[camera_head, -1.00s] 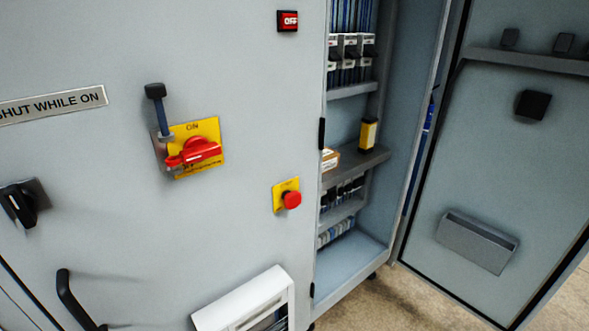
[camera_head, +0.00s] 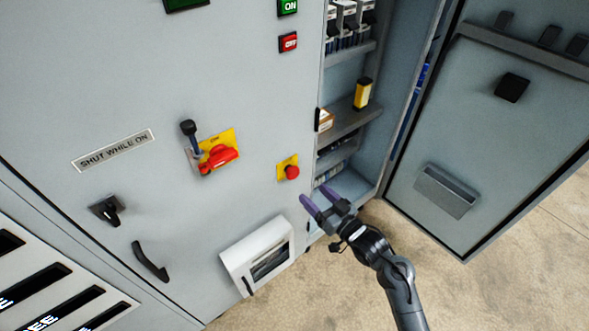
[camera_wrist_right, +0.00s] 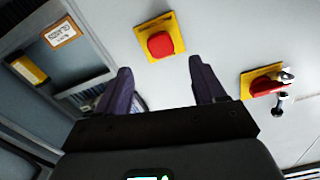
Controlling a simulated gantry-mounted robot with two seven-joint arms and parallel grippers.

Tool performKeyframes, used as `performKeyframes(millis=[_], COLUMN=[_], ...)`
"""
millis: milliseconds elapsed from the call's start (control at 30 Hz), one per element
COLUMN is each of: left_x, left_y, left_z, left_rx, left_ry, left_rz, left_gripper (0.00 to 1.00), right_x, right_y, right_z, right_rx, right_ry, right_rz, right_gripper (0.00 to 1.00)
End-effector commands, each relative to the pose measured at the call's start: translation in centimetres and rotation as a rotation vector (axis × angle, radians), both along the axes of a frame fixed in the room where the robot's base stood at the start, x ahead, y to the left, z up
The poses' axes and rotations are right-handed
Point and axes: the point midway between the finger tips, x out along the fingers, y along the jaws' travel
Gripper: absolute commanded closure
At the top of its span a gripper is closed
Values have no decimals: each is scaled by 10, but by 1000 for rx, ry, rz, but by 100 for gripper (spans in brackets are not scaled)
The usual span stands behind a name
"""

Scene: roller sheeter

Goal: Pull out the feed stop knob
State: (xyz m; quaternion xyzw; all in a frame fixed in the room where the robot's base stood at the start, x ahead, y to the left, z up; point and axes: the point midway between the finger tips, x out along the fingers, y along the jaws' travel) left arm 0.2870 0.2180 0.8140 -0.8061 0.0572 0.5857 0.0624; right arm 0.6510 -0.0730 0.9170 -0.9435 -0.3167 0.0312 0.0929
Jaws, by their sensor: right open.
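The feed stop knob (camera_head: 292,172) looks to be the red mushroom knob on a yellow plate, on the grey cabinet front left of the open compartment. It also shows in the right wrist view (camera_wrist_right: 160,44), ahead of the fingers and a little above the middle. My right gripper (camera_head: 318,198) is open, its purple fingers pointing up and left, just below and right of the knob. In the right wrist view the open fingers (camera_wrist_right: 158,82) are apart with nothing between them. The knob is not touched. My left gripper is not in view.
A red rotary switch (camera_head: 219,157) on a yellow plate, with a dark-capped lever, sits left of the knob. A white box (camera_head: 245,265) juts out below. The cabinet's open door (camera_head: 480,130) stands at right. A small yellow box (camera_head: 362,95) sits on a shelf.

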Motion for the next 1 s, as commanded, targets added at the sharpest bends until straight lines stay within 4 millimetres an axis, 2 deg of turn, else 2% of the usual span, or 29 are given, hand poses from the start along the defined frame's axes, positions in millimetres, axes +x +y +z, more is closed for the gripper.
performKeyframes(millis=[600, 1000], left_x=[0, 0], left_y=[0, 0], left_z=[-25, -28], left_rx=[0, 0], left_ry=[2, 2], left_rz=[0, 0], left_gripper=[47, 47], right_x=[70, 80], right_y=[53, 62], right_z=[-1, 0], right_rx=[1, 0], right_ry=[-1, 0], right_rz=[0, 0], right_gripper=[31, 31])
